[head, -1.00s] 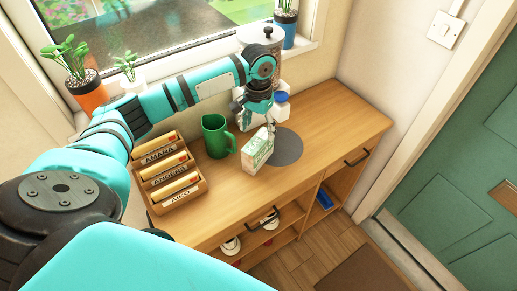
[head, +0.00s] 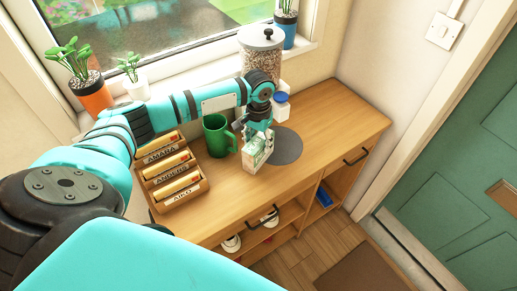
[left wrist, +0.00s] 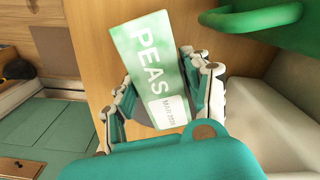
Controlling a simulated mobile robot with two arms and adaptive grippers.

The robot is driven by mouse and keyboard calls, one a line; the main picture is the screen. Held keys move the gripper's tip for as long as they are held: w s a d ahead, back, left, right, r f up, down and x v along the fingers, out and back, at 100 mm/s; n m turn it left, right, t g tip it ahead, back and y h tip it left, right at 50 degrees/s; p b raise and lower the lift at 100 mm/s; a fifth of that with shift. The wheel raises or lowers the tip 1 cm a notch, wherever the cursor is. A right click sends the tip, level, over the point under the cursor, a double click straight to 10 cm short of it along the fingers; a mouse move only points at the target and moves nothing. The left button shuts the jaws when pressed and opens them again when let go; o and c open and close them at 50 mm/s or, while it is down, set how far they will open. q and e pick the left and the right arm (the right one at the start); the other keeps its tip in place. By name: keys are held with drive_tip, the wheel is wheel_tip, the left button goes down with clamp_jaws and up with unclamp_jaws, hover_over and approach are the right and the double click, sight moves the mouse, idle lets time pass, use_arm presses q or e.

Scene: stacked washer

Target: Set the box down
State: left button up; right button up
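The box, a green and white carton marked PEAS (head: 254,153), is over the wooden cabinet top, just left of a dark round mat (head: 287,146) in the head view. My left gripper (head: 258,132) is at its upper part. In the left wrist view the box (left wrist: 146,55) lies between the two fingers of the gripper (left wrist: 160,98), with a finger pad against each side, so it looks shut on it. Whether the box's bottom touches the cabinet top is hard to tell. My right gripper is not in view.
A green mug (head: 216,136) stands close left of the box. A wooden letter rack (head: 180,190) is further left. A lidded jar (head: 262,55) and a blue-capped container (head: 281,104) stand behind. The cabinet top (head: 340,118) is clear to the right.

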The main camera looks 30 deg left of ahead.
use_arm(q)
drive_tip(key=c, duration=0.9)
clamp_jaws()
drive_tip(key=shift+r, duration=0.15)
